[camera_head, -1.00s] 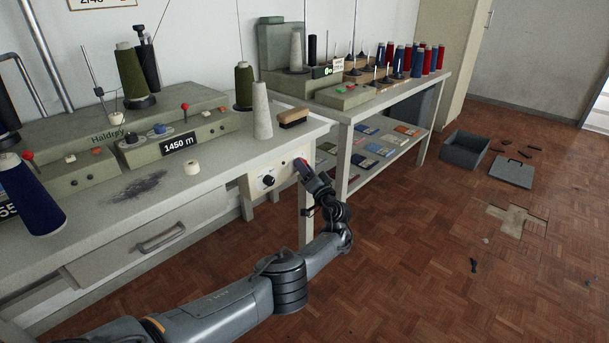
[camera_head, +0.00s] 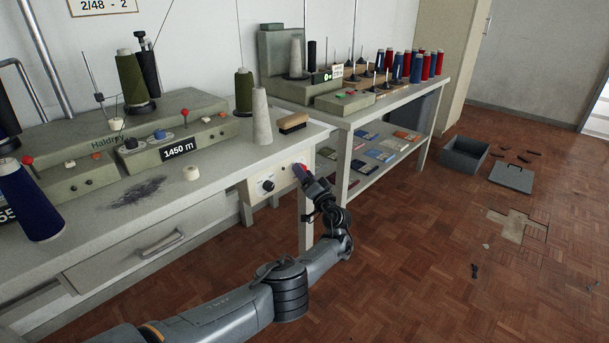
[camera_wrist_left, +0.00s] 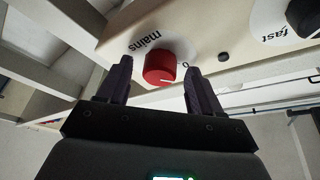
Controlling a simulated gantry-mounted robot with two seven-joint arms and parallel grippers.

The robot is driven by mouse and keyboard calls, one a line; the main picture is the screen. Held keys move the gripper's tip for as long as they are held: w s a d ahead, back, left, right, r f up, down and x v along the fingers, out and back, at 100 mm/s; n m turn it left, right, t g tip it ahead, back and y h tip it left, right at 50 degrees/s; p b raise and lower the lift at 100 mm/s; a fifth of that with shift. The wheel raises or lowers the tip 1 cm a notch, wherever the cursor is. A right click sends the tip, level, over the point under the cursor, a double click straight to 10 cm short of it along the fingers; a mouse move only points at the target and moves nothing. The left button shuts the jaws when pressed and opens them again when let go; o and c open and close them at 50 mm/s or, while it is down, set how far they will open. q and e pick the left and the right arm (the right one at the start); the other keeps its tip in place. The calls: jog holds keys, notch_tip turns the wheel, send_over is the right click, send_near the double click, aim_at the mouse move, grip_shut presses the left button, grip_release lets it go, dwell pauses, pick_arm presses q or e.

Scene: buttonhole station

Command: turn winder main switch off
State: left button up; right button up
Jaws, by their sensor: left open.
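The winder's main switch is a red round knob (camera_wrist_left: 160,68) on a cream panel (camera_wrist_left: 200,28), with the word "mains" printed beside it. In the head view the knob (camera_head: 300,169) sits at the right end of the panel below the table top, partly hidden by my gripper. My left gripper (camera_wrist_left: 160,85) is open, with one dark finger on each side of the knob in the wrist view. I cannot tell whether the fingers touch it. The left gripper (camera_head: 305,176) also shows in the head view, at the panel. My right gripper is not in view.
A black dial (camera_head: 264,186) marked "fast" in the wrist view (camera_wrist_left: 303,18) is on the same panel. A shelved table (camera_head: 380,110) stands close behind.

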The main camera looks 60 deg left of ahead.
pick_arm(q)
jog(key=p+v, duration=0.2)
jog(key=v, duration=0.8)
jog(key=shift+d+p, duration=0.3)
jog(key=shift+d, duration=0.1)
